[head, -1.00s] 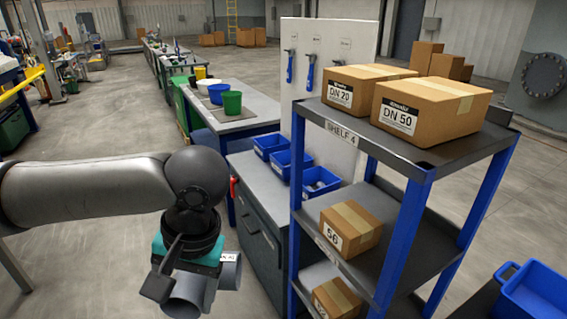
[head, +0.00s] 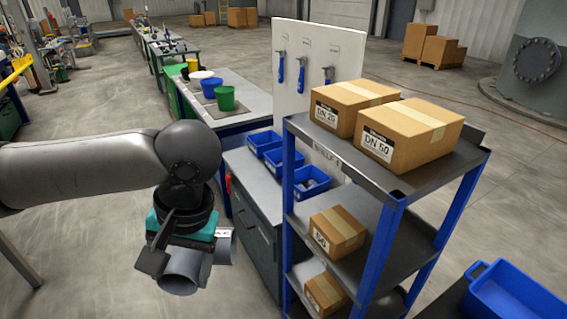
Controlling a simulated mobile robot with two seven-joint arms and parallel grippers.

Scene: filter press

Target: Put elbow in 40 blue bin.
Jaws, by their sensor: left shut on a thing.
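A grey pipe elbow (head: 181,271) with a small white label is held by my left gripper (head: 176,258), which is shut on it. The gripper hangs over the floor, left of the grey workbench and the shelf. Three small blue bins stand in a row on the workbench: a far one (head: 264,138), a middle one (head: 284,162) and a near one (head: 312,190). The near bin holds some grey parts. The bins' labels are too small to read. The elbow is apart from the bins. My right gripper is not in view.
A blue-posted shelf (head: 401,185) with cardboard boxes (head: 411,134) stands right of the bins. A white tool panel (head: 318,65) rises behind them. A larger blue bin (head: 514,299) is at lower right. Another table (head: 232,88) carries coloured buckets.

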